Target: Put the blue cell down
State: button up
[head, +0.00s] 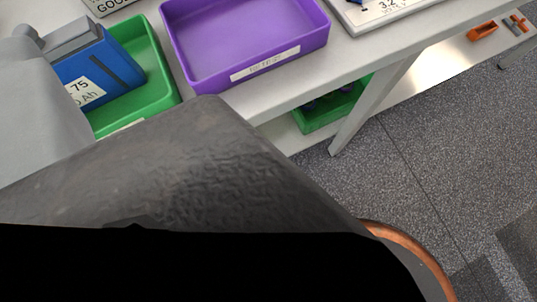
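The blue cell (97,72) is at the left of the head view, with a dark stripe and a white label that partly reads "75" and "Ah". It is in or just above a green tray (158,72); its lower end is hidden, so I cannot tell whether it touches the tray floor. A light grey part that looks like my gripper (40,105) covers the cell's left side. Its fingertips are not clearly visible, so I cannot tell whether it grips the cell.
An empty purple tray (245,45) stands right of the green one on the grey bench (300,88). A white panel reading "3.2" (385,12) is at the top. Another green tray (335,108) sits on the lower shelf. Speckled floor is open at right.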

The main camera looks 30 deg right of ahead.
jog(key=s+n+t, duration=0.2)
jog(key=s, duration=0.1)
jog(key=s+n, duration=0.2)
jog(key=shift+s+a+r+t, duration=0.1)
jog(key=shift+a+t, duration=0.3)
dwell(0.8)
